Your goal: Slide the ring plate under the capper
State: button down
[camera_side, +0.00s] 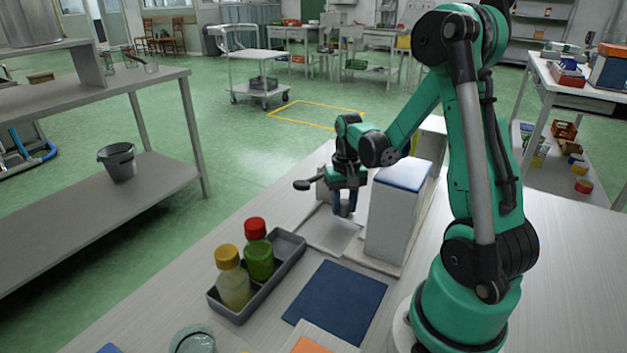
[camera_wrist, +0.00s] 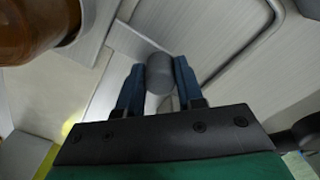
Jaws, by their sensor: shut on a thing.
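My gripper (camera_side: 345,212) is low over the worktop, beside a tall white block with a blue top (camera_side: 392,218). I cannot tell for certain whether this block is the capper. In the wrist view my gripper (camera_wrist: 157,85) has its blue fingers shut on a grey round knob (camera_wrist: 159,73). A pale flat plate (camera_side: 331,233) lies under my gripper, and a pale plate (camera_wrist: 113,92) also shows below the fingers in the wrist view. It appears to be the ring plate; no ring opening is clear. How the knob joins it is hidden.
A grey tray (camera_side: 291,243) holds a yellow-capped bottle (camera_side: 232,284) and a red-capped green bottle (camera_side: 258,255). A dark blue mat (camera_side: 337,301) lies flat in front. A brown round object (camera_wrist: 32,28) is close by at the wrist view's upper left.

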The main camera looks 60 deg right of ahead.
jog(key=shift+a, duration=1.5)
jog(key=c, duration=0.5)
grip_release()
jog(key=shift+c, duration=0.2)
jog(key=shift+r, duration=2.8)
